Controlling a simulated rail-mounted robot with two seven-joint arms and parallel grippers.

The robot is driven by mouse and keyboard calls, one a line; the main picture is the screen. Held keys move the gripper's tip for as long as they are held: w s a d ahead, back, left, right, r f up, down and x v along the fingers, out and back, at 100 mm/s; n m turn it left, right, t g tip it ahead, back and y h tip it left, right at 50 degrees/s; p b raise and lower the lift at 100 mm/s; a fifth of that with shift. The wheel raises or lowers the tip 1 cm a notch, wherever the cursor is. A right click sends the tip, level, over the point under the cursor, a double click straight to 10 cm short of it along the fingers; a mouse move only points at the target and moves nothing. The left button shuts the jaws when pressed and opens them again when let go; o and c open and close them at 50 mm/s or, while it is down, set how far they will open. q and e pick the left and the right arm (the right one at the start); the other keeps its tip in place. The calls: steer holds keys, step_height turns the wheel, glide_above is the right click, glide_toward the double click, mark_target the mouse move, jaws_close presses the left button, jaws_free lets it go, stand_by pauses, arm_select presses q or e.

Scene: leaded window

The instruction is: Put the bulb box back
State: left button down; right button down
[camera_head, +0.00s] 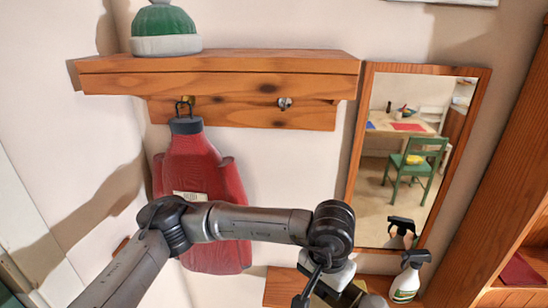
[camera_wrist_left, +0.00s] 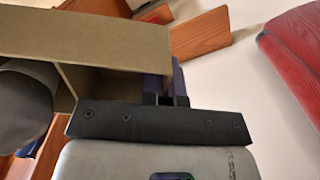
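In the left wrist view a plain olive-brown cardboard box (camera_wrist_left: 100,45) fills the upper left, with a dark opening toward the gripper; I see no label, so I cannot confirm it is the bulb box. My left gripper (camera_wrist_left: 165,88) is right against the lower right of this box in that view. Its dark fingers show close together at the box's edge, partly hidden; whether they hold the box wall is unclear. In the head view my left arm reaches across to the bottom centre, and its fingers are hidden or out of frame. My right gripper is out of view.
A wooden shelf (camera_head: 220,62) carries a green knit hat (camera_head: 163,25). A red jacket (camera_head: 205,170) hangs from a hook below it. A mirror (camera_head: 410,150) is on the right, with a spray bottle (camera_head: 408,279) at its foot. A wooden cabinet (camera_head: 500,170) stands far right.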

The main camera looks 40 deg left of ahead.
arm_select(q)
steer(key=w+d+r+n+p, duration=0.1)
steer(key=d+r+p, duration=0.3)
steer(key=r, duration=1.2)
steer(key=w+d+r+n+p, duration=0.15)
steer(key=r+p, duration=0.55)
steer(key=r, duration=0.9)
steer(key=w+d+r+n+p, duration=0.15)
steer(key=r+p, duration=0.35)
steer(key=r, duration=1.2)
step_height(320, 180, up, 4)
steer(key=f+n, duration=0.1)
steer(key=n, duration=3)
glide_above(324, 57)
steer(key=f, duration=0.2)
steer(key=f+p, duration=0.1)
steer(key=shift+s+d+f, duration=0.2)
steer(key=shift+s+d, duration=0.05)
steer(key=shift+s, duration=0.05)
step_height(324, 57, down, 2)
steer(key=shift+f, duration=1)
